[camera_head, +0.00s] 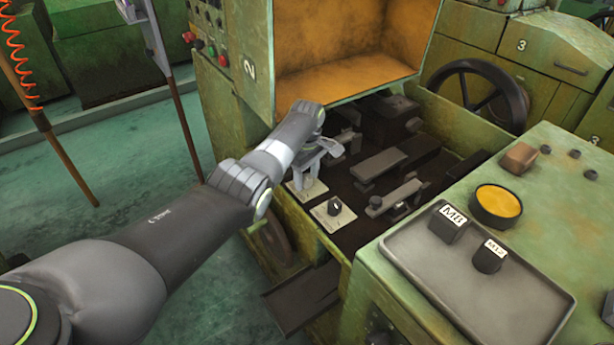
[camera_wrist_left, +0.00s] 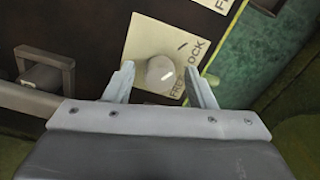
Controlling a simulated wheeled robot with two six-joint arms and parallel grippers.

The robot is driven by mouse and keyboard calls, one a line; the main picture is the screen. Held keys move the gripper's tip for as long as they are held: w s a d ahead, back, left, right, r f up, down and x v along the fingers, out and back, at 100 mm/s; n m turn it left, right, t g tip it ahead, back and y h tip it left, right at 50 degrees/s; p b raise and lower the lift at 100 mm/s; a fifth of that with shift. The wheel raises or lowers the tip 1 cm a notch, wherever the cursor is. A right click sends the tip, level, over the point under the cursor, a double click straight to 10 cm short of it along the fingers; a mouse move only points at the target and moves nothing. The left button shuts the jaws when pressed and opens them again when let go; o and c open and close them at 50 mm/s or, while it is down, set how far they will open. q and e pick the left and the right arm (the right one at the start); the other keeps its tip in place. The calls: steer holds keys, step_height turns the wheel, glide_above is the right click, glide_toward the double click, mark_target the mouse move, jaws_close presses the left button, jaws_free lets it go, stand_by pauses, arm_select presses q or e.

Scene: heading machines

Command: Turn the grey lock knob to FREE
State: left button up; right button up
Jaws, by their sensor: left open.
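The grey lock knob (camera_wrist_left: 160,72) is round, with a short white mark on its face. It sits on a cream plate (camera_wrist_left: 140,42) lettered FREE and LOCK. I cannot tell surely which word the mark points at. My left gripper (camera_wrist_left: 159,72) is open, with one finger on each side of the knob in the left wrist view. A gap shows beside the knob, so the fingers look apart from it. In the head view my left gripper (camera_head: 306,178) is over the plate (camera_head: 312,192) and hides the knob. My right gripper is not in view.
A black knob on a second pale plate (camera_head: 333,222) stands close by. Dark machine parts (camera_head: 380,165) fill the bed beyond it. A grey tray (camera_head: 480,285) with blocks marked M8 and M12 lies at the right. An orange-lined guard (camera_head: 345,75) stands open behind.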

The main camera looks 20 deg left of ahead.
arm_select(q)
steer(key=shift+c, duration=0.4)
steer(key=c, duration=0.9)
